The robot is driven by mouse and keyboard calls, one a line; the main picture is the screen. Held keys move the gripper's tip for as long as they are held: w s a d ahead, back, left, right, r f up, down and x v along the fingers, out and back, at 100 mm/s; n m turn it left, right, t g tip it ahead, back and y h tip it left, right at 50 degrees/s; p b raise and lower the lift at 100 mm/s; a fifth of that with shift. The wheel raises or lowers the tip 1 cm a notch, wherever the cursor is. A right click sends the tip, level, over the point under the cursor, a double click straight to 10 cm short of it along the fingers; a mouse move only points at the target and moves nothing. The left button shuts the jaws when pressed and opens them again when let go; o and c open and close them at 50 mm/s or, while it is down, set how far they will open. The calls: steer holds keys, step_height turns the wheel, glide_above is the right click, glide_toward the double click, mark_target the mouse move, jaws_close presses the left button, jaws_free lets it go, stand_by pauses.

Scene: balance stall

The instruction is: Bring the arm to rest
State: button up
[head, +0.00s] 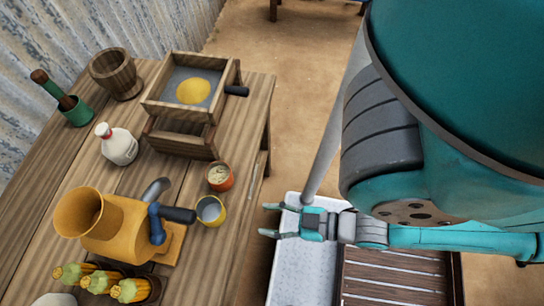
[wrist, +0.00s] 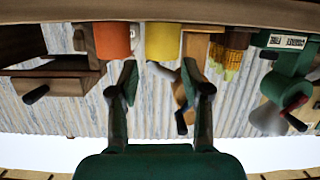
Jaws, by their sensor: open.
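My gripper (head: 268,220) is open and empty, to the right of the wooden table (head: 228,262) in the head view. Its two fingers point left toward the table and are apart from everything on it. In the wrist view the open fingers of my gripper (wrist: 159,78) have nothing between them. My arm (head: 460,238) stretches in from the right of the head view. An orange cup (head: 220,184) with pale contents and a yellow cup (head: 217,219) stand near the table edge facing the fingers.
The table also bears a yellow grinder (head: 115,238), corn cobs (head: 100,285), a white bottle (head: 119,150), a wooden sieve box (head: 160,112) and a wooden mortar (head: 122,82). A white tray (head: 290,285) and slatted wood (head: 395,285) lie below my arm. Bare floor (head: 297,100) shows beyond.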

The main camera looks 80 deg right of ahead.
steer(key=shift+r+m, duration=0.4)
steer(key=shift+r, duration=1.2)
